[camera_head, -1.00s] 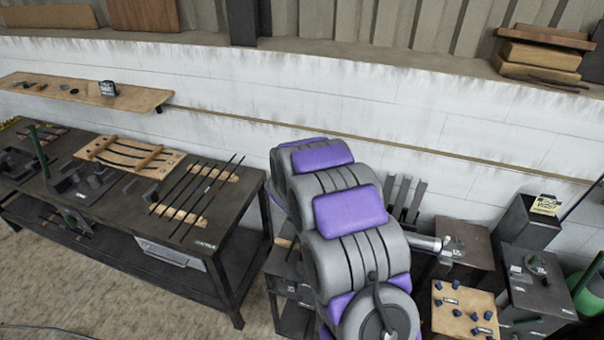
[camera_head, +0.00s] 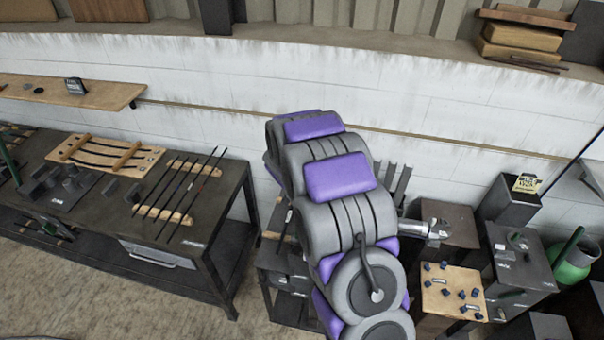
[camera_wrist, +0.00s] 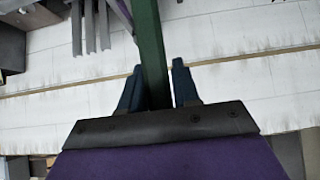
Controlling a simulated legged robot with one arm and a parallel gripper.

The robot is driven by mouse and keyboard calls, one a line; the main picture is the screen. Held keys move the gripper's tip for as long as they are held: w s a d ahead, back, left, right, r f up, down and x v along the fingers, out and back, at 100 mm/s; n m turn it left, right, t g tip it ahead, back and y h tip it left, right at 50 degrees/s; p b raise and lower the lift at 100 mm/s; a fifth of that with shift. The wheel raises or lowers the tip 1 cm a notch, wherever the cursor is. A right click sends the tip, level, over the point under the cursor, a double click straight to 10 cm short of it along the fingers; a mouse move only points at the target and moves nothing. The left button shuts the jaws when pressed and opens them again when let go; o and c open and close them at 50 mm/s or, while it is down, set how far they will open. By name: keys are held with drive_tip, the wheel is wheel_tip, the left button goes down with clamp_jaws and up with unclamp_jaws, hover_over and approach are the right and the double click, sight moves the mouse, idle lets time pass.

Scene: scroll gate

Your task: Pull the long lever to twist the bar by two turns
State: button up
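A long green lever (camera_wrist: 151,45) runs down from the top of the wrist view and passes between the two blue fingers of my gripper (camera_wrist: 157,85). Its lower end is hidden behind the dark palm edge. The left finger is against or very close to the lever; a narrow gap shows beside the right finger. I cannot tell whether the fingers press on it. In the head view my grey and purple arm hides my gripper and this lever. The bar to be twisted cannot be made out.
A dark workbench (camera_head: 215,215) with black rods and a wooden rack (camera_head: 105,153) stands at left. Right of my arm are a pegged wooden board (camera_head: 452,292), dark boxes (camera_head: 518,262) and a green vessel (camera_head: 575,258). Bare floor (camera_head: 90,285) lies in front of the bench.

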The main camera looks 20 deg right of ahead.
drive_tip(key=shift+o, duration=1.4)
drive_tip(key=shift+w+f, duration=0.2)
drive_tip(key=shift+w, duration=0.1)
drive_tip(key=shift+s+d+r, duration=0.1)
drive_tip(key=shift+s+r, duration=0.05)
drive_tip(key=shift+s, duration=0.1)
drive_tip(key=v, duration=1.7)
